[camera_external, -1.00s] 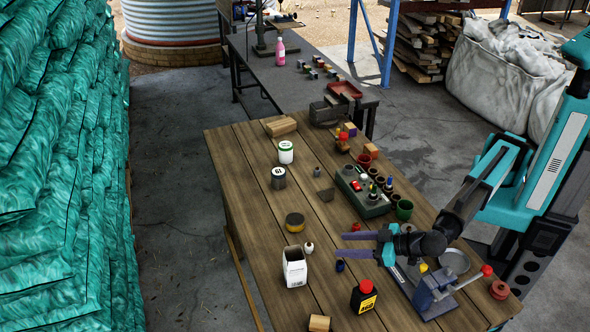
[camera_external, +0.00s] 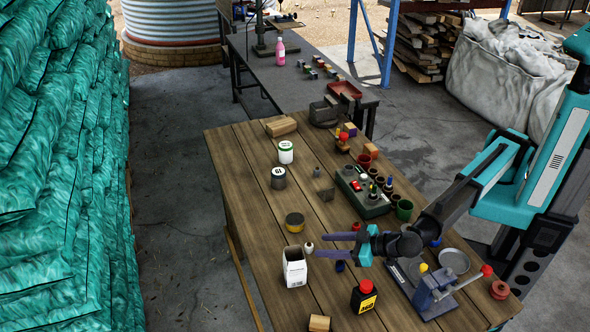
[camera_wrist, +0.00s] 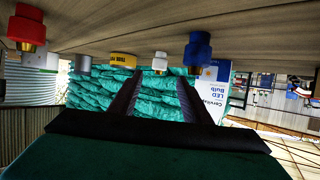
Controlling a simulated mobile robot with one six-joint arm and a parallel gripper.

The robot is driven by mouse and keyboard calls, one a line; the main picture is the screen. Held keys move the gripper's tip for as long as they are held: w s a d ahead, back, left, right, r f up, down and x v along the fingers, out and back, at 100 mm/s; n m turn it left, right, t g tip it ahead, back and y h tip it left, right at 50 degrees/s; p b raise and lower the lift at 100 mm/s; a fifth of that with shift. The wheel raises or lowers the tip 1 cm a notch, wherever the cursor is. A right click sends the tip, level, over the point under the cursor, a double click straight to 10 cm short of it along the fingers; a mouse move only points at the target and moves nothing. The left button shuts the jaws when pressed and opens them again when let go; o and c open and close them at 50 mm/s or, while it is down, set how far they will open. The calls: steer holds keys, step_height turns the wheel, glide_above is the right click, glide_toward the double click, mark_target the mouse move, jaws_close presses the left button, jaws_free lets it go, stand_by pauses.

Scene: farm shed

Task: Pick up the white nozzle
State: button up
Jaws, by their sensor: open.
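The white nozzle (camera_external: 309,247) stands upright on the wooden table, between the yellow-banded tin and the white box. In the wrist view, which is upside down, the white nozzle (camera_wrist: 160,63) shows between the two finger tips, a little beyond them. My gripper (camera_external: 320,246) is open and empty, low over the table, its fingers pointing left at the nozzle. Its dark fingers (camera_wrist: 159,80) are spread apart in the wrist view. The gap between the tips and the nozzle is small; I cannot tell it exactly.
A blue nozzle (camera_wrist: 197,50) and a red nozzle (camera_wrist: 27,28) stand on either side of my fingers. The white bulb box (camera_external: 295,268) is close to the lower finger. The yellow-banded tin (camera_external: 294,222) is beyond the nozzle. A black red-capped bottle (camera_external: 363,297) stands nearer the front.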

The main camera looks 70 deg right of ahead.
mark_target(311, 245)
steer(key=shift+x, duration=0.9)
steer(key=shift+p+x, duration=1.3)
steer(key=shift+x, duration=1.3)
steer(key=shift+d+f, duration=0.15)
steer(key=shift+s, duration=0.1)
jaws_close()
